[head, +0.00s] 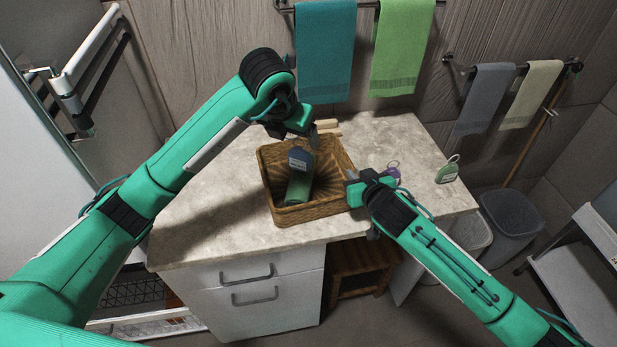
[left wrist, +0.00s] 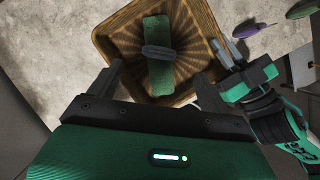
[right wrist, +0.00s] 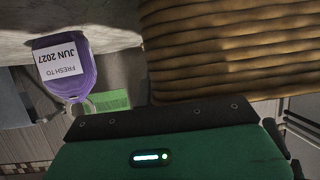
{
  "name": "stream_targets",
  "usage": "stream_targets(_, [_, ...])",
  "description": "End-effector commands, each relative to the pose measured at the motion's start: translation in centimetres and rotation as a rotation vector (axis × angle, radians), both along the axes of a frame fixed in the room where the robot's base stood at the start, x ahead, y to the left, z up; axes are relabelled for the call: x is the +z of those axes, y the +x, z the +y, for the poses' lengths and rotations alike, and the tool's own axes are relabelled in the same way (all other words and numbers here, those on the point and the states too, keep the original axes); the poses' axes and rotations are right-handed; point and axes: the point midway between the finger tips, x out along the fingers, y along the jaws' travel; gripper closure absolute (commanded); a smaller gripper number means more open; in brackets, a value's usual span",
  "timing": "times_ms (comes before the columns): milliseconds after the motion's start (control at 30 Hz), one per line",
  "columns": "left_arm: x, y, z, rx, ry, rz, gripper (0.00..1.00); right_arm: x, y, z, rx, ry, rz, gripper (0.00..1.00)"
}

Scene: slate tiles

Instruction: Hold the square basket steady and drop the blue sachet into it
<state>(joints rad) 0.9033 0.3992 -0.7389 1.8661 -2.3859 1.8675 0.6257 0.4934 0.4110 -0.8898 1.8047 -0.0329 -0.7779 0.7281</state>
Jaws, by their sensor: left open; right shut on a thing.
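The square wicker basket (head: 335,205) stands on the counter; its rim also shows in the left wrist view (left wrist: 100,50) and its wall in the right wrist view (right wrist: 235,50). The blue sachet (head: 299,158), dark with a white label, is upright within the basket's outline, above a green packet (head: 298,190) inside. From above it looks like a narrow dark strip (left wrist: 160,53) across the packet; I cannot tell whether it touches. My left gripper (head: 312,132) is open and empty over the basket's back part. My right gripper (head: 352,188) is shut on the basket's right wall.
A purple sachet (head: 393,173) lies close to the right gripper, and its label shows in the right wrist view (right wrist: 65,65). A green tag-like sachet (head: 447,171) is at the counter's right. Wooden pieces (head: 328,127) lie behind the basket. The counter's left (head: 205,215) is clear.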

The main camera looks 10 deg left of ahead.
Motion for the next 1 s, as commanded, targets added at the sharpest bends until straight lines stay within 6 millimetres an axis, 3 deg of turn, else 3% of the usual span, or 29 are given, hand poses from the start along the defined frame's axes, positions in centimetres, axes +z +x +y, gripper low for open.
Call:
stream_targets(133, [0.0, 0.0, 0.0, 0.0, 0.0, 0.0, 0.19, 0.0, 0.0, 0.0, 0.0, 0.0, 0.0, 1.0])
stream_targets(167, [0.0, 0.0, 0.0, 0.0, 0.0, 0.0, 0.19, 0.0, 0.0, 0.0, 0.0, 0.0, 0.0, 0.88])
stream_targets(267, [0.0, 0.0, 0.0, 0.0, 0.0, 0.0, 0.19, 0.0, 0.0, 0.0, 0.0, 0.0, 0.0, 0.68])
stream_targets(667, [0.0, 0.0, 0.0, 0.0, 0.0, 0.0, 0.19, 0.2, -0.5, -0.2, 0.0, 0.001, 0.0, 0.68])
stream_targets(1000, [0.0, 0.0, 0.0, 0.0, 0.0, 0.0, 0.19, 2.4, -5.5, -2.5, 0.001, 0.002, 0.001, 0.68])
